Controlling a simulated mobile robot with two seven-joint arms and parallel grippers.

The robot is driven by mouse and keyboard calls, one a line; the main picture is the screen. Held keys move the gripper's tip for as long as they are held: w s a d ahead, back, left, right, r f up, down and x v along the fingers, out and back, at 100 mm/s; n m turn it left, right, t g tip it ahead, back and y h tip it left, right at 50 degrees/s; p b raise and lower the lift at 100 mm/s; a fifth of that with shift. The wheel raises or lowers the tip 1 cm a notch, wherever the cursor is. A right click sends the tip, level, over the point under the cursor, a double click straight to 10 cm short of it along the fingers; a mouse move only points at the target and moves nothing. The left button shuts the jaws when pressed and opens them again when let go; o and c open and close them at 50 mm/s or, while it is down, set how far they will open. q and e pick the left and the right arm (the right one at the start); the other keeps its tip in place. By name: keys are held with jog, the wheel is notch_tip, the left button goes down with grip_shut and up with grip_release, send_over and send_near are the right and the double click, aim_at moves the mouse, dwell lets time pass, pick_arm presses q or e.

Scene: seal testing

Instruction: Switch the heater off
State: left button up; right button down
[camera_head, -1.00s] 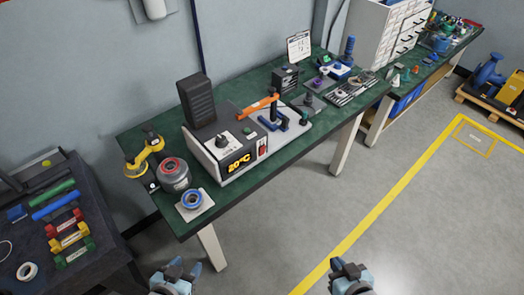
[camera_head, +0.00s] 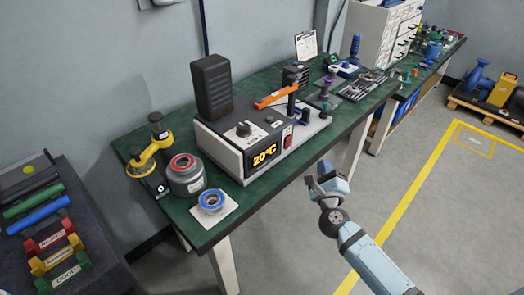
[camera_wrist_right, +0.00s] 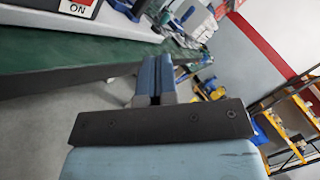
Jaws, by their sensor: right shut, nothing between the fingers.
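The heater (camera_head: 228,152) is a white and dark box on the green bench, with a knob (camera_head: 244,129) and an orange display (camera_head: 264,154) reading 20°C. A red switch (camera_head: 287,138) sits at the right end of its front panel. In the right wrist view, part of the panel with an ON label (camera_wrist_right: 77,9) shows at the top left, cut off by the edge. My right gripper (camera_head: 321,172) is shut and empty, in front of the bench, apart from the heater and to the right of the switch. Its closed fingers show in the right wrist view (camera_wrist_right: 154,76). My left gripper is out of view.
On the green bench (camera_head: 262,186) a grey pot (camera_head: 186,176) and a blue ring on a white pad (camera_head: 229,209) stand left of the heater. An orange-handled tool (camera_head: 277,96) is behind it. The floor before the bench is clear.

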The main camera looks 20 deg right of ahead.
aim_at(288, 142)
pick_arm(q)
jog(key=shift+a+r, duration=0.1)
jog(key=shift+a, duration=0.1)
pick_arm(e)
jog(key=shift+w+d+f+m+h, duration=0.15)
jog(key=shift+w+f+m+h, duration=0.25)
jog(key=shift+m, duration=0.5)
jog(key=shift+w+r, duration=0.1)
jog(key=shift+r, duration=0.05)
jog(key=w+a, duration=0.1)
jog(key=w, duration=0.1)
jog(key=w+a, duration=0.1)
jog(key=w, duration=0.2)
jog(key=w+a+r, duration=0.1)
jog(key=w, duration=0.1)
jog(key=shift+w+a, duration=0.2)
jog(key=shift+w, duration=0.2)
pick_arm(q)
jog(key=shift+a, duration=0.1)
pick_arm(e)
jog(key=shift+w+a, duration=0.1)
jog(key=shift+w, duration=0.05)
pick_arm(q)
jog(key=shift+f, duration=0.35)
